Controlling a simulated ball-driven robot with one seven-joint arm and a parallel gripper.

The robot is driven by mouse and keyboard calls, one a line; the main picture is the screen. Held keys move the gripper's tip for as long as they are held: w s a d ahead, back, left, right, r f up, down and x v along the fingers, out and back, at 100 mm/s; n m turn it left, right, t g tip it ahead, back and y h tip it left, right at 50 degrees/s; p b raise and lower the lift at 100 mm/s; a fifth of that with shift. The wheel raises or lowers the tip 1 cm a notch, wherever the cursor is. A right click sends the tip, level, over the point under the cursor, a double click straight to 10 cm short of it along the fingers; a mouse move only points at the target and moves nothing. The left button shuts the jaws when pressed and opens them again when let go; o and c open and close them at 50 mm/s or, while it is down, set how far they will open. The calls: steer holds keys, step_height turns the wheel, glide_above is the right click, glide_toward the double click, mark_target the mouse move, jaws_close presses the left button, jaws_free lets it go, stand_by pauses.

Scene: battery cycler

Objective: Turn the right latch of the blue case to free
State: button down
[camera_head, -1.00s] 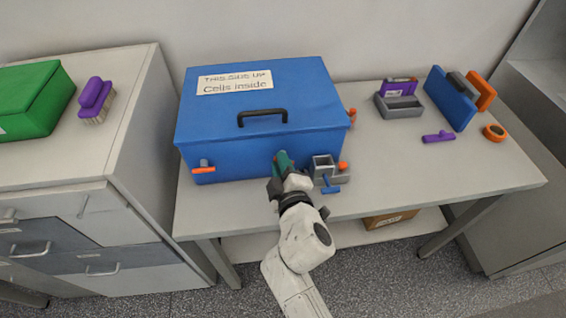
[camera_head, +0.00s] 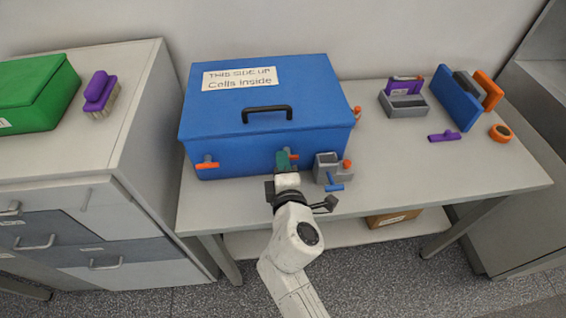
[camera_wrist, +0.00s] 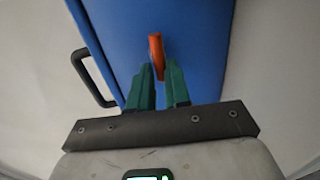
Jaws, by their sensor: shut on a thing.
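The blue case (camera_head: 235,152) stands shut on the table, with a black handle (camera_head: 267,110) and a white label on its lid. Its left latch (camera_head: 207,165) is an orange bar lying level on the front. The right latch (camera_head: 293,156) is mostly hidden behind my fingers in the head view. In the wrist view the orange right latch (camera_wrist: 157,50) lies about parallel to the lid seam, slightly tilted. My gripper (camera_head: 284,158) is at the case front, its green fingers (camera_wrist: 159,80) shut on the right latch.
A grey holder (camera_head: 325,166) with blue and orange parts stands close right of my gripper. Further right are a grey tray (camera_head: 404,108), a purple piece (camera_head: 442,136), a blue panel (camera_head: 453,98) and an orange ring (camera_head: 500,133). The middle right of the table is clear.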

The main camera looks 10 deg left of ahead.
steer(key=shift+s+a+f, duration=0.1)
steer(key=shift+s+f, duration=0.1)
steer(key=shift+f, duration=0.25)
steer(key=c, duration=1.4)
jaws_free()
steer(key=shift+o, duration=1.3)
steer(key=shift+w+r, duration=0.1)
steer(key=shift+r, duration=0.15)
steer(key=v, duration=1)
steer(key=shift+s, duration=0.4)
